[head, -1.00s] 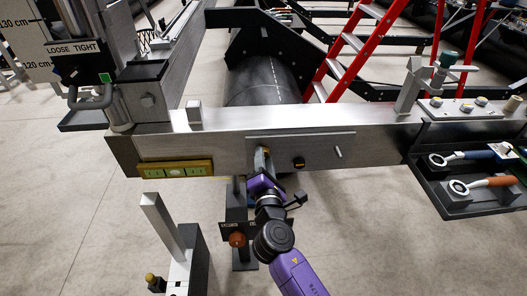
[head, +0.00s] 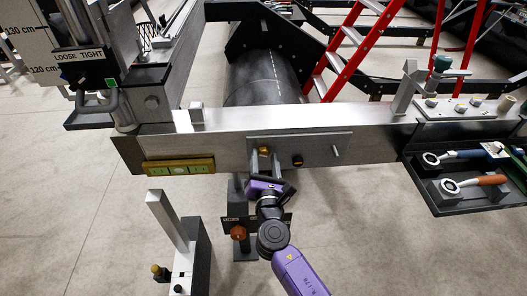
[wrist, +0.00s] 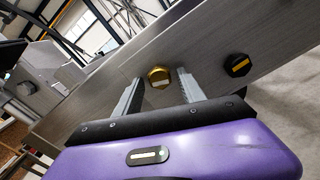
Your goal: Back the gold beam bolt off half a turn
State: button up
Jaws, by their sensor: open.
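The gold beam bolt (wrist: 159,77) is a hex head with a pale mark, set in the plate on the beam's side face. In the head view the gold bolt (head: 265,151) shows small between the finger tips. My gripper (wrist: 160,92) is open, with one finger to each side of the bolt and a visible gap to the head. In the head view my gripper (head: 264,160) stands in front of the beam (head: 220,148). How near the fingertips are to the plate is hard to tell.
A black bolt (head: 297,161) with a yellow mark and a thin pin (head: 336,152) sit right of the gold bolt. A level (head: 180,166) is on the beam at left. A tray (head: 478,200) with wrenches is at right. A post (head: 168,222) stands front left.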

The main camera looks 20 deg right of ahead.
jog(key=v, duration=0.5)
jog(key=shift+s+a+p, duration=0.1)
jog(key=shift+s+p, duration=0.2)
jog(key=shift+p, duration=0.05)
jog(key=s+a+m+y+b, duration=0.1)
jog(key=s+a+m+y, duration=0.3)
jog(key=s+m, duration=0.4)
jog(key=s+a+m+y, duration=0.3)
jog(key=s+m, duration=0.2)
jog(key=s, duration=0.4)
jog(key=s+d+r+m, duration=0.2)
jog(key=s+m, duration=0.3)
jog(key=s, duration=0.3)
jog(key=s+d+r+m+g+h, duration=0.1)
jog(key=s+d+r+m, duration=0.1)
jog(key=s+m, duration=0.3)
jog(key=s+d+r+m+g, duration=0.1)
jog(key=s+m, duration=0.4)
jog(key=s, duration=0.6)
jog(key=d+r, duration=0.1)
jog(key=d, duration=0.1)
jog(key=shift+s+d, duration=0.25)
jog(key=shift+d, duration=0.1)
